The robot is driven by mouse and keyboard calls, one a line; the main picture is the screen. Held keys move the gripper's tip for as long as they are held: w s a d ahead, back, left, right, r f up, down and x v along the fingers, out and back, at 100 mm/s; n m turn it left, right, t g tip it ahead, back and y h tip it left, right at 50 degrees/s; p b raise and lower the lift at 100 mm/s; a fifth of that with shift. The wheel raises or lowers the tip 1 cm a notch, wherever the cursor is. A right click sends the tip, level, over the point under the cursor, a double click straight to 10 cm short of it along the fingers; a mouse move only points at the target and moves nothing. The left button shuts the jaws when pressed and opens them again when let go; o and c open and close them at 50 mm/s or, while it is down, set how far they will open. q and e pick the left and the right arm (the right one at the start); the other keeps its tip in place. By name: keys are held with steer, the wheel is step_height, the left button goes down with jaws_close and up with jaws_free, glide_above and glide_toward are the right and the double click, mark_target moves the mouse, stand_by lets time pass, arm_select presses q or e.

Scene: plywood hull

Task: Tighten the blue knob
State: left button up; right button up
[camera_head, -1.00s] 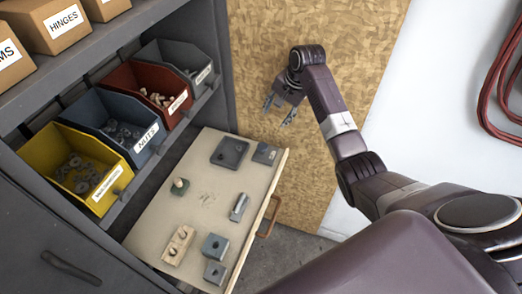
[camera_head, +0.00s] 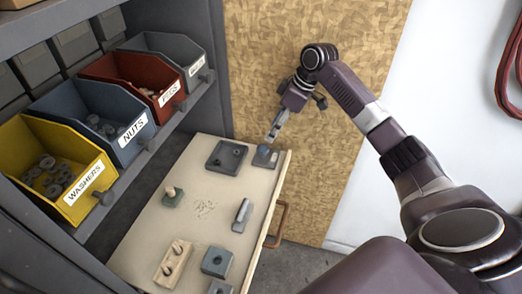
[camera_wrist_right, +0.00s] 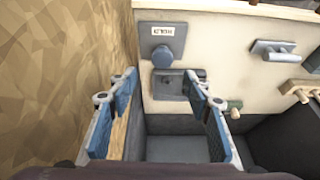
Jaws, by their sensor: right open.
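The blue knob (camera_head: 264,149) sits on a small grey plate (camera_head: 270,161) at the far right corner of the pulled-out board. In the right wrist view the blue knob (camera_wrist_right: 163,57) is round, below a small white label whose text I cannot read. My right gripper (camera_head: 273,137) is just above the knob, pointing down at it. My left gripper is not in view.
Left of the knob is a dark square block (camera_head: 226,157). A green base with a peg (camera_head: 172,196), a grey bar (camera_head: 241,214) and a wooden block (camera_head: 172,262) also stand on the board (camera_head: 150,225). Labelled bins line the shelf at left. A plywood wall (camera_head: 255,75) rises behind.

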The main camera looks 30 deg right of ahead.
mark_target(263, 147)
steer(key=shift+n, duration=0.5)
steer(key=x, duration=0.8)
steer(key=shift+s, duration=0.2)
steer(key=c, duration=1.1)
